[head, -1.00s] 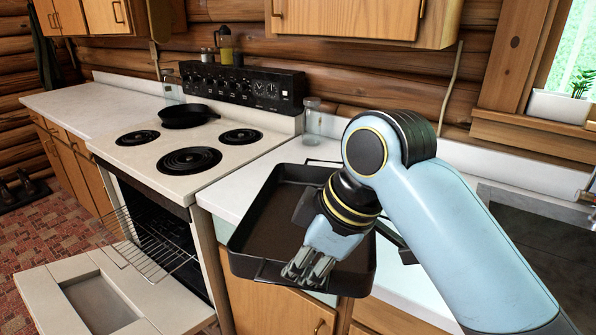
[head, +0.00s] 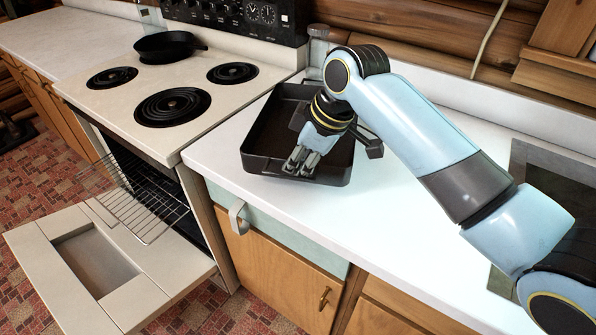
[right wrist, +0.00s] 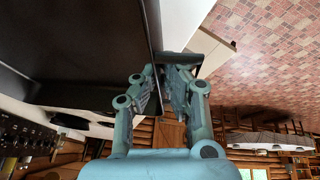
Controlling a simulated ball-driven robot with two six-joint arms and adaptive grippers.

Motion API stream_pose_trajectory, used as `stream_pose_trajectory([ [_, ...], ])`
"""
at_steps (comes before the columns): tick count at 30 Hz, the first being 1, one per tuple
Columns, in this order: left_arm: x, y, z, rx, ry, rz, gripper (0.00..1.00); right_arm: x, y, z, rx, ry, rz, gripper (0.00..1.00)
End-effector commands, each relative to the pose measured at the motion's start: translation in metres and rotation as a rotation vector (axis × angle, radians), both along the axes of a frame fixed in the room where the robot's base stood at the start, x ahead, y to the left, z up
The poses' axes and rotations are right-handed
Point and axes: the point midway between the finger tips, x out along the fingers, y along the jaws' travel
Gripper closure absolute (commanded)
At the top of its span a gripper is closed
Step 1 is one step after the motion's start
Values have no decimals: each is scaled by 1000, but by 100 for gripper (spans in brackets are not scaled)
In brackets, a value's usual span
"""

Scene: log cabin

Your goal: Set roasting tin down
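The roasting tin (head: 262,140) is a dark, empty rectangular pan, roughly level, over the white countertop (head: 232,168) right of the stove. I cannot tell whether its base touches the counter. My right gripper (head: 302,162) reaches down over the tin, its fingers at the near wall. In the right wrist view my right gripper (right wrist: 162,75) has one finger on each side of the rim of the tin (right wrist: 85,45), shut on it. My left gripper is not in view.
The stove (head: 130,112) holds a black skillet (head: 168,45) on a back burner. The oven door (head: 100,262) hangs open with a wire rack (head: 145,205) pulled out. A glass jar (head: 318,45) stands behind the tin. Counter right of the tin is clear.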

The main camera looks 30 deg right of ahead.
Motion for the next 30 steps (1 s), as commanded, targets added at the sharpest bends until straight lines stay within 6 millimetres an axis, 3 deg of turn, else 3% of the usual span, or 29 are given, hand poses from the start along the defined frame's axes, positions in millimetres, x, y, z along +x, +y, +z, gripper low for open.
stream_pose_trajectory([
  [5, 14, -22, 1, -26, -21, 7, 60, 11, -5, -7, 2, -4, 1, 100],
  [14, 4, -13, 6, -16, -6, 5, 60, 11, -5, -44, 0, -4, 0, 100],
  [25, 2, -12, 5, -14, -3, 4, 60, 11, -5, -48, 0, -5, 1, 100],
  [30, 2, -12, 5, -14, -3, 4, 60, 10, -5, -50, 1, 0, 0, 77],
])
